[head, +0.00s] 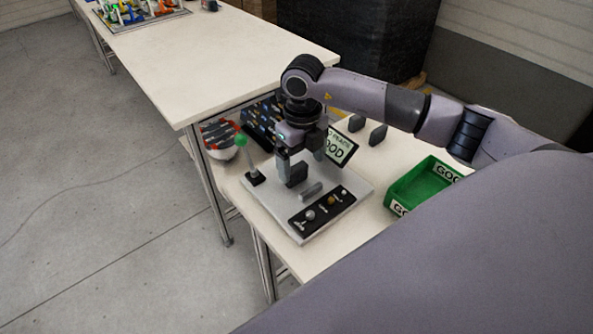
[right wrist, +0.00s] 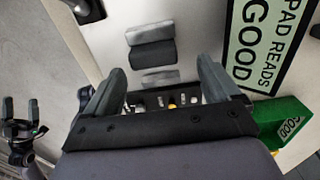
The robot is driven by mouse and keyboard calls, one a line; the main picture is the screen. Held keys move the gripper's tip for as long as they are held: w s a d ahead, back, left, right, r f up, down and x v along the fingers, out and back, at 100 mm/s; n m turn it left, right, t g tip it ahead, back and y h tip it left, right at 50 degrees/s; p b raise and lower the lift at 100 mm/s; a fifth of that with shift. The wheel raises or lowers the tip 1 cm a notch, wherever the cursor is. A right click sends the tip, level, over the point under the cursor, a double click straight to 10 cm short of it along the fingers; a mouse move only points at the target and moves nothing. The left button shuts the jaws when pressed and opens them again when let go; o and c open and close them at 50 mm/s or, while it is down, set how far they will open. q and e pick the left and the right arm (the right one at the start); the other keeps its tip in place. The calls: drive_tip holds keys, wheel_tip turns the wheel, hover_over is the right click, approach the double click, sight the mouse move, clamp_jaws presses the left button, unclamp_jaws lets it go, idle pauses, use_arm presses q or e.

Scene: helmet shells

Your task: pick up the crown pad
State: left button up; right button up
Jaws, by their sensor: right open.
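The dark pad, which I take to be the crown pad (head: 297,175), is on the pale fixture plate (head: 276,212). In the right wrist view this pad (right wrist: 153,52) lies between and just beyond the fingertips, with a grey face along its far edge. My right gripper (head: 295,163) points down over the plate, close to the pad. It is open and empty in the right wrist view (right wrist: 160,70), with one finger on each side of the pad's line. My left gripper (right wrist: 21,108) shows small at that view's left edge, its fingers apart.
A grey bar (head: 311,189) and a black knob panel (head: 322,209) are in front of the pad. A green-balled lever (head: 240,140) stands left. A sign (head: 341,147) and two dark pads (head: 356,123) are behind. A green bin (head: 421,184) is to the right.

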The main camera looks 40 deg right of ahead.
sight(298, 169)
drive_tip(key=f, duration=0.4)
drive_tip(key=shift+w+a, duration=0.2)
drive_tip(key=shift+a, duration=0.1)
drive_tip(key=c, duration=1)
drive_tip(key=shift+c, duration=0.2)
drive_tip(key=shift+r, duration=0.15)
